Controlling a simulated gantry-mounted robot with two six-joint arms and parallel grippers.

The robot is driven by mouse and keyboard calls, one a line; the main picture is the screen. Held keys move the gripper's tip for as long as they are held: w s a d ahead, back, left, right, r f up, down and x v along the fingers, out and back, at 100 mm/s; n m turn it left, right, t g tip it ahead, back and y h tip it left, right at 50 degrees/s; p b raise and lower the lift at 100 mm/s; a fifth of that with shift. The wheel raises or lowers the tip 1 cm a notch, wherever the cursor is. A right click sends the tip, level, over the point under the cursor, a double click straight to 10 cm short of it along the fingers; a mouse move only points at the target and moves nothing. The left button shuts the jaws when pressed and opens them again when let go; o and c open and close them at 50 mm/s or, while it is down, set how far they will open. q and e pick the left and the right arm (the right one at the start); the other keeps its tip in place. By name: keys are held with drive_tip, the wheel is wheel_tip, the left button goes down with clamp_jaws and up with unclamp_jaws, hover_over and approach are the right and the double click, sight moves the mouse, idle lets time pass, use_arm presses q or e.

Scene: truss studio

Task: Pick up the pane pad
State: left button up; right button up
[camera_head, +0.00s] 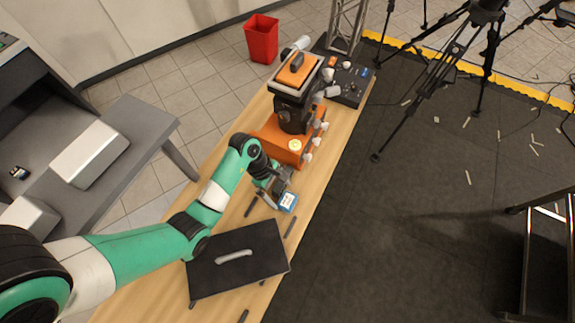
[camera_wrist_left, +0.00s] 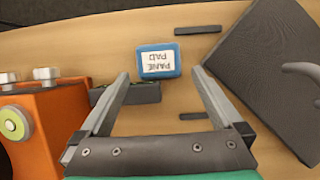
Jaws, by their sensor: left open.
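The pane pad (camera_head: 287,201) is a small blue block with a white label on the wooden table. It also shows in the left wrist view (camera_wrist_left: 158,61), where the label "PANE PAD" reads upside down. It lies just beyond my left gripper's fingertips, between their lines. My left gripper (camera_head: 272,192) is open and empty; both its fingers show in the left wrist view (camera_wrist_left: 159,80). My right gripper is in neither view.
A dark panel with a grey handle (camera_head: 225,274) lies on the table near the pad. An orange machine (camera_head: 280,141) stands behind the gripper. Dark strips (camera_wrist_left: 197,30) lie around the pad. The table's edge is close to the pad's right.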

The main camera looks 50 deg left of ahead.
sight(288, 201)
use_arm(q)
drive_tip(key=b+x, duration=0.2)
drive_tip(key=x, duration=0.3)
drive_tip(key=shift+w+d, duration=0.15)
drive_tip(key=shift+c, duration=0.2)
drive_tip(key=c, duration=1.2)
drive_tip(key=shift+o, duration=0.2)
drive_tip(key=shift+r+p, duration=0.3)
drive_tip(key=shift+r, duration=0.3)
wheel_tip(288, 201, up, 3)
drive_tip(key=shift+f+p, duration=0.1)
drive_tip(key=shift+p, duration=0.65)
drive_tip(key=s+d+r+p, duration=0.5)
drive_tip(key=s+d+r, duration=0.3)
drive_tip(key=d, duration=0.3)
drive_tip(key=shift+s+r, duration=0.2)
drive_tip(key=shift+r, duration=0.35)
